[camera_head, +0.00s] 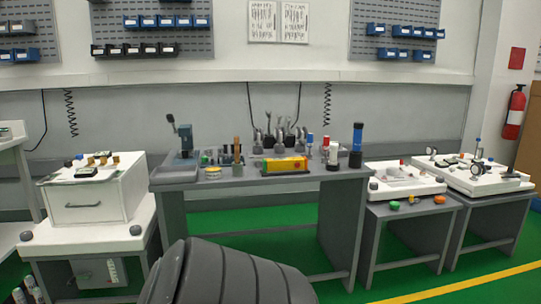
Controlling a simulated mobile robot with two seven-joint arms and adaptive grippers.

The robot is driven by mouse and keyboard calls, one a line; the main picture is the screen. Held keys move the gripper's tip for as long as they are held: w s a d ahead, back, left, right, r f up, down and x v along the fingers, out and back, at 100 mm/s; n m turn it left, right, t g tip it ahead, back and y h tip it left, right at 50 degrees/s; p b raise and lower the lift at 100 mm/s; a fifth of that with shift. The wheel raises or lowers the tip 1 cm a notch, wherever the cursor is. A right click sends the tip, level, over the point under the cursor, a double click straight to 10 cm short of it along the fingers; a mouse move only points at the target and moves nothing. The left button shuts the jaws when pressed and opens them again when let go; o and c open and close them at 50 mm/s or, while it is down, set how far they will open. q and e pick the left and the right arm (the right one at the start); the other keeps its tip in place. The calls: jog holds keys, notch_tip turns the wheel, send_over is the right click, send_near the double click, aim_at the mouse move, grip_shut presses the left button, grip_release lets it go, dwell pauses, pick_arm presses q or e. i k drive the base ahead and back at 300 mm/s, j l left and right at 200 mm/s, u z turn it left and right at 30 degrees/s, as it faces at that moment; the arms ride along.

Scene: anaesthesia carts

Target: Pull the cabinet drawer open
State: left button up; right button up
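A white box-shaped cabinet (132,190) stands on a white-topped cart at the left. Its drawer front (85,214) faces me and looks shut, flush with the cabinet body. A dark bar handle (83,205) runs across the upper middle of the drawer front. Several small items lie on the cabinet's top. Neither of my grippers shows in the head view, and nothing is seen touching the handle.
A round dark knob (26,236) and another (135,230) sit on the cart top (92,240) beside the cabinet. A grey workbench (240,178) with tools stands to the right. A dark ribbed shape hides the bottom middle; I cannot tell if it is mine.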

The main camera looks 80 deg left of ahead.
aim_at(101, 202)
jog(key=u, duration=2.7)
jog(key=i+j+u, duration=0.65)
jog(key=j+u, duration=0.15)
jog(key=i+j, duration=0.45)
jog(key=i, duration=0.1)
